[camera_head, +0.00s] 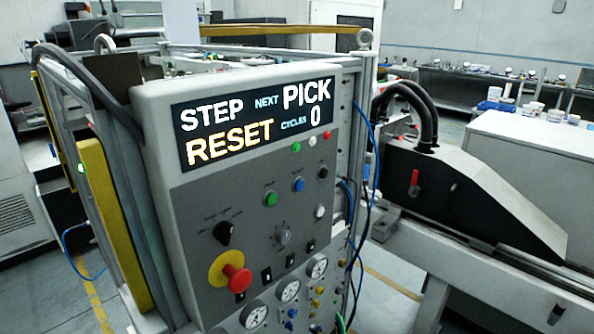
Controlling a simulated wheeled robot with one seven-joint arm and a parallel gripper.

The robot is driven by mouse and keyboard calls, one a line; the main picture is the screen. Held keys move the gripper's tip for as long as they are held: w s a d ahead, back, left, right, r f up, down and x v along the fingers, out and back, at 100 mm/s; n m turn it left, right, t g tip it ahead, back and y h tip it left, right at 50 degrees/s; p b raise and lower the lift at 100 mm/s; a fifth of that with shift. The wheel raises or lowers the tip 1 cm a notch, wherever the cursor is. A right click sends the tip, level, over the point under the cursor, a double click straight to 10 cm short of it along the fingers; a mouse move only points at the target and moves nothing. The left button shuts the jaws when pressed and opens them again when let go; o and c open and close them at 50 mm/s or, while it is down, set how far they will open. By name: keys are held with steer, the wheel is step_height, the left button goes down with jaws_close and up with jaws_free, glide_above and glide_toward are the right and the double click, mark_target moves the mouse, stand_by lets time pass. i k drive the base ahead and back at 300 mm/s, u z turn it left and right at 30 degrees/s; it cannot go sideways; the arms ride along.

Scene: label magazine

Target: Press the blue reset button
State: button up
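A grey control panel (200,205) faces me in the middle of the head view. The blue reset button (299,185) is a small round button on its upper right part, below the display. A green button (270,199) sits just left of it. The display (250,118) reads STEP RESET, NEXT PICK and CYCLES 0. My gripper is not in view, and nothing covers the blue button.
A red emergency stop knob (236,278) on a yellow base sticks out at the panel's lower left. Black selector (223,233), gauges (288,290) and hoses lie near. A dark machine housing (470,190) stands to the right. Some floor is clear at left.

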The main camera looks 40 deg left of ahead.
mark_target(298, 187)
steer(key=z, duration=0.05)
steer(key=i, duration=0.85)
steer(key=u, duration=2.9)
